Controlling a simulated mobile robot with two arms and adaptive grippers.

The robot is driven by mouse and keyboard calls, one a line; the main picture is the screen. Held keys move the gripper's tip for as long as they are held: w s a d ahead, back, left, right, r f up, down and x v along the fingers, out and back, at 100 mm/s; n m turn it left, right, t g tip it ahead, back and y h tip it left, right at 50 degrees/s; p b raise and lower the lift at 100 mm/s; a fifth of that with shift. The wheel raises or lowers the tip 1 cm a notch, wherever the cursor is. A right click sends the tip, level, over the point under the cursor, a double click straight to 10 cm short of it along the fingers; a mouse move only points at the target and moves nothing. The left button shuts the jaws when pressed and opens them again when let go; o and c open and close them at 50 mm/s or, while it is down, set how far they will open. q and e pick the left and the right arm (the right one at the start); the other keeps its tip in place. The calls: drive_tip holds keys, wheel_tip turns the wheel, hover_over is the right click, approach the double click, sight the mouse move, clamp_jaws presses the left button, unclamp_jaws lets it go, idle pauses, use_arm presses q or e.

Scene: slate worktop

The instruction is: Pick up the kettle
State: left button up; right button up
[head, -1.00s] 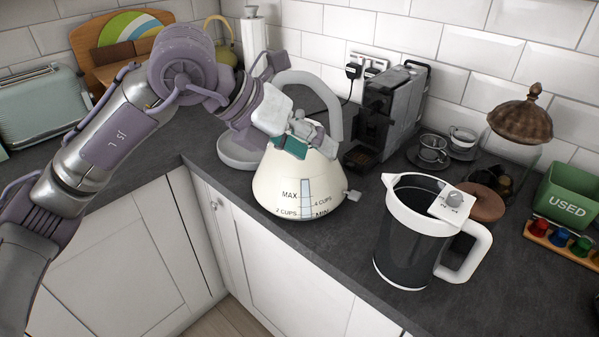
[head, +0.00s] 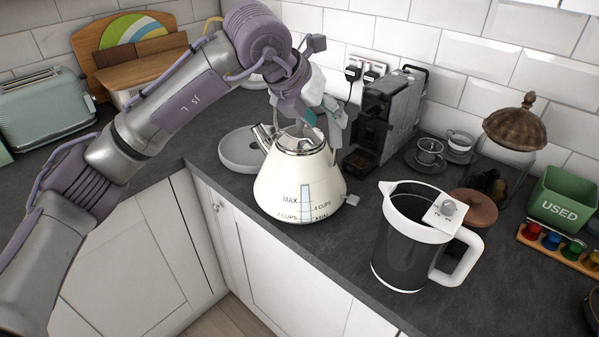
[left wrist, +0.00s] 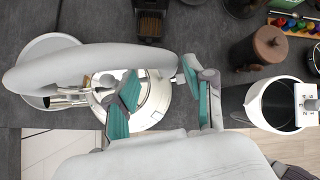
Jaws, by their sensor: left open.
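The cream kettle (head: 298,190) with printed cup marks and a chrome lid stands upright on the worktop. Its grey arched handle is partly hidden by my left gripper (head: 318,118) in the head view. In the left wrist view the handle (left wrist: 75,65) crosses the upper left as a broad grey band, with the chrome lid (left wrist: 153,100) below. My left gripper (left wrist: 160,90) is open there, its teal-padded fingers apart above the kettle, near the handle's right end. I cannot tell whether it touches the handle. My right gripper is out of view.
A dark jug (head: 410,240) with white rim and handle stands right of the kettle. Behind are a coffee machine (head: 392,112), cups (head: 430,150) and a wall socket. A round grey dish (head: 236,152) lies left. A green bin (head: 562,200) stands far right.

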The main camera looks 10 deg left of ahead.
use_arm(q)
drive_tip(key=shift+w+d+f+p, duration=0.2)
drive_tip(key=shift+w+d+p, duration=0.2)
drive_tip(key=shift+w+d, duration=0.45)
drive_tip(key=shift+f, duration=0.25)
drive_tip(key=shift+a, duration=0.1)
clamp_jaws()
drive_tip(key=shift+w+r, duration=0.2)
drive_tip(key=shift+r, duration=0.05)
